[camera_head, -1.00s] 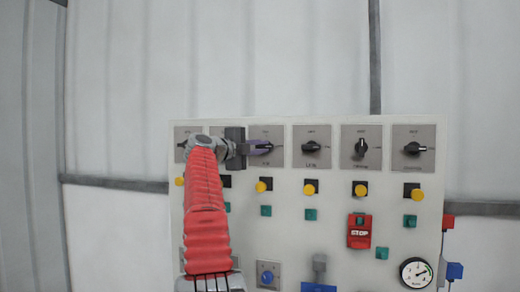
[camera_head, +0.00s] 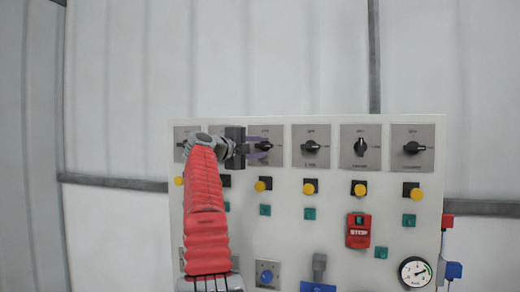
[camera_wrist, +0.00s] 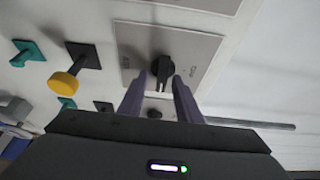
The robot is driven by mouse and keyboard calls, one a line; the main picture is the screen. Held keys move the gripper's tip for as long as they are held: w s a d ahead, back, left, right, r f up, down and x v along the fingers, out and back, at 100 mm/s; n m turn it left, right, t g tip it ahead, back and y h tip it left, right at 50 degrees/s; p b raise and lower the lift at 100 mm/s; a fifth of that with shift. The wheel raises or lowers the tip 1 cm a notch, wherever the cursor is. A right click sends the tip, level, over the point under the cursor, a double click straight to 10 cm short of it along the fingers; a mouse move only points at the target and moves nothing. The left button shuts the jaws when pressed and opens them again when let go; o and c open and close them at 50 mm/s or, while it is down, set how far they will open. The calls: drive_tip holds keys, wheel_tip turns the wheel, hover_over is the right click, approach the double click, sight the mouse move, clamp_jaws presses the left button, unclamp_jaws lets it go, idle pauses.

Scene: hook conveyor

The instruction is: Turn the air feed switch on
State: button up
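A black rotary switch knob (camera_head: 265,146) sits on a grey plate, third from the left in the top row of the control panel (camera_head: 335,215). Its label is too small to read, so I cannot tell if it is the air feed switch. My gripper (camera_head: 266,148) is open in front of this knob, with one purple finger above and one below it. In the wrist view, the knob (camera_wrist: 162,70) lies between and just beyond the fingertips of my gripper (camera_wrist: 158,82). No contact is visible. The second plate from the left is mostly hidden by my gripper.
More rotary switches stand to the right, the nearest one (camera_head: 311,146) a plate away. Below are yellow buttons (camera_head: 310,187), green buttons (camera_head: 310,213), a red stop box (camera_head: 359,231) and a gauge (camera_head: 415,271). Space before the panel's right half is clear.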

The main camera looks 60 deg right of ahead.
drive_tip(key=shift+a+r, duration=0.1)
drive_tip(key=shift+a, duration=0.05)
drive_tip(key=shift+w+a, duration=0.25)
drive_tip(key=shift+a, duration=0.4)
drive_tip(key=v, duration=1.2)
drive_tip(key=shift+a, duration=0.1)
